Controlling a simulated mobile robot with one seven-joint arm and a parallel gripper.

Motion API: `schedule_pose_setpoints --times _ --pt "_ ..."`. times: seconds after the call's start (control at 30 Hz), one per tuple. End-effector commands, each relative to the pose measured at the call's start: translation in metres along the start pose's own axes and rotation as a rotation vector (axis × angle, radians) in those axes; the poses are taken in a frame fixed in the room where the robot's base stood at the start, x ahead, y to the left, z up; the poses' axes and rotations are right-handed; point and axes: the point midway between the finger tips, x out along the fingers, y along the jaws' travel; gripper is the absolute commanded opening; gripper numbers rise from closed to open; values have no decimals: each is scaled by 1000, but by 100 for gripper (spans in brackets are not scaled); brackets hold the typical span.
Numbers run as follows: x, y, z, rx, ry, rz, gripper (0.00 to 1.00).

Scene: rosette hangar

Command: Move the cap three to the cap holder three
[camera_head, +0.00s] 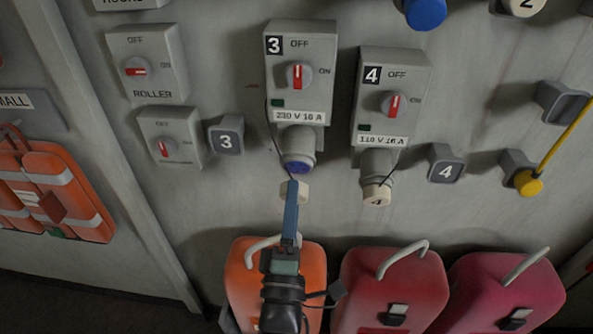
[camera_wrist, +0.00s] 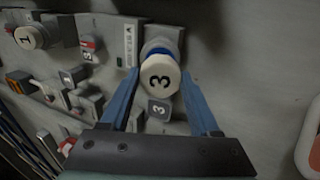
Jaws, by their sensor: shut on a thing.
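The cap three (camera_head: 301,194) is a cream-white disc just below the socket of box 3 (camera_head: 299,95). The socket's blue face (camera_head: 298,167) shows uncovered, with the cap apart from it. In the wrist view the cap three (camera_wrist: 160,77) faces me with its number, blue of the socket behind it. My gripper (camera_head: 291,184) has its blue fingers on either side of the cap and is shut on it; it also shows in the wrist view (camera_wrist: 161,82). The cap holder three (camera_head: 226,137) is a grey block marked 3, left of the socket and empty.
Box 4 (camera_head: 391,100) stands right of box 3, with cap four (camera_head: 376,198) on its socket. Holder four (camera_head: 445,168) is further right. An orange case (camera_head: 238,275) and red cases (camera_head: 395,285) stand below. A roller switch box (camera_head: 148,62) is at upper left.

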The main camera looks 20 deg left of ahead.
Motion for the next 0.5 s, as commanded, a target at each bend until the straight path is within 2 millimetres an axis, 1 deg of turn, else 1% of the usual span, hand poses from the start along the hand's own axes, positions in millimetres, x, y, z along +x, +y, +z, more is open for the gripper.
schedule_pose_setpoints --times 0.5 --pt "-21 0 0 -1 0 0 0"
